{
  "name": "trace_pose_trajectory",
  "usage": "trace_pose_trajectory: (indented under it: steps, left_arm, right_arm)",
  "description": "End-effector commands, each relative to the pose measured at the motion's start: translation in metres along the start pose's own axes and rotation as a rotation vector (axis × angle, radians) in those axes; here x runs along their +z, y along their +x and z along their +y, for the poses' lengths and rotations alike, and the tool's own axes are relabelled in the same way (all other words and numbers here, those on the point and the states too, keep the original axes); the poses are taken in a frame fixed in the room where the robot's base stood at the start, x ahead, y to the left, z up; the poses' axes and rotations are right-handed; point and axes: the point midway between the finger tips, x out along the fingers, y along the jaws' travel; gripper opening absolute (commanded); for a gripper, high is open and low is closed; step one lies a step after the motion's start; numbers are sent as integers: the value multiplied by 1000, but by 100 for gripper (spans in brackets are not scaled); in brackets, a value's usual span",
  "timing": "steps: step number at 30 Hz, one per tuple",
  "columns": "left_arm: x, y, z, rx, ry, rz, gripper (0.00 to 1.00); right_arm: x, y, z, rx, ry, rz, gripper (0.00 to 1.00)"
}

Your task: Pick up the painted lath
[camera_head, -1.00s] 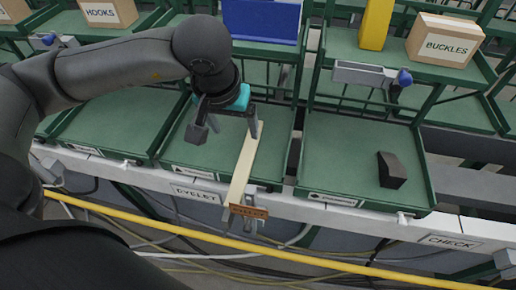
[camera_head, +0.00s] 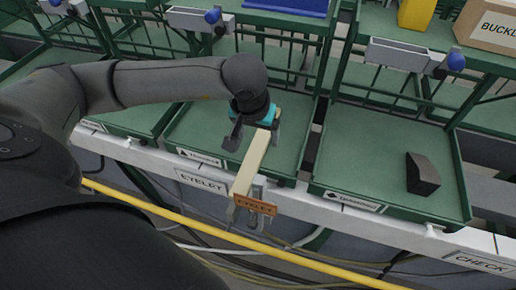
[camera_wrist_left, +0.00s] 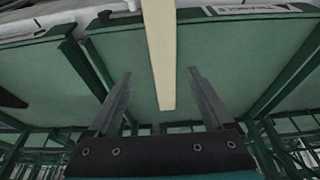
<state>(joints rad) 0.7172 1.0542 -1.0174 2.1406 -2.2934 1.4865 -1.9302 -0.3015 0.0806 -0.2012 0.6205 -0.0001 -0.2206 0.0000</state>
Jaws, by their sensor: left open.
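The painted lath (camera_head: 252,164) is a long cream strip. My left gripper (camera_head: 252,142) is open, with one finger on each side of the lath's far part. In the left wrist view the lath (camera_wrist_left: 160,50) runs down between the spread fingers (camera_wrist_left: 160,78), and its end shows. My right gripper is not in view.
The green tray under the lath (camera_head: 205,125) has side walls. The tray to its right (camera_head: 365,150) holds a dark block (camera_head: 422,174). A yellow rail (camera_head: 300,262) runs along the front. A blue bin (camera_head: 285,5) and a BUCKLES box (camera_head: 490,25) stand behind.

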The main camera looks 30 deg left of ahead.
Motion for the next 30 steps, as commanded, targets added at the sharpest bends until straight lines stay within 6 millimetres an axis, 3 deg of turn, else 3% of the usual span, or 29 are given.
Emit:
trace_pose_trajectory:
  steps: [5, 13, 22, 30]
  left_arm:
    - [2, 13, -2, -1, -1, -3, 85]
    - [4, 51, -6, 1, -1, -2, 85]
    - [3, 55, -6, 1, 0, 0, 85]
    - [3, 55, -6, 1, 0, 0, 56]
  right_arm:
    - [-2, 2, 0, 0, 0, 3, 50]
    - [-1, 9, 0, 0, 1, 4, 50]
    - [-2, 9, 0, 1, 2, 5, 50]
    - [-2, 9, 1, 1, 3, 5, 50]
